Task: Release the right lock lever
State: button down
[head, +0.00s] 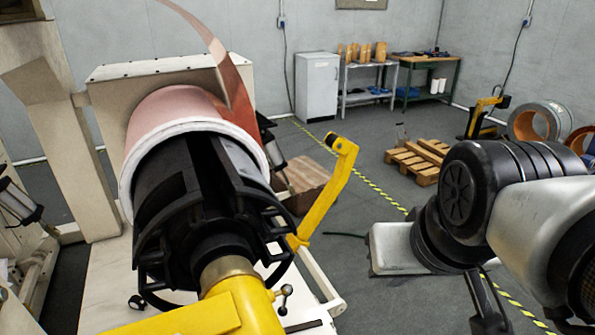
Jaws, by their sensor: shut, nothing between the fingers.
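A yellow lever (326,195) stands at the right of the foil machine, tilted, its upper end up and right. It is the likeliest right lock lever, but no label shows. A small dark lever with ball ends (284,297) sits on the yellow arm (226,312) below the roll's shaft. The copper foil roll (176,104) sits on a black expanding core (190,185), with a foil strip rising from it. My arm reaches in from the right, apart from the yellow lever. My gripper's fingers cannot be made out.
The white machine frame (105,150) fills the left. Wooden pallets (418,160) and a yellow pallet truck (484,115) stand farther back. A black and yellow floor line (365,180) runs between them and the machine. Open floor lies between my arm and the machine.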

aim_at(286, 289)
jog(key=i+l+u, duration=0.2)
jog(key=l, duration=0.4)
jog(key=l+u, duration=0.2)
jog(key=l, duration=0.4)
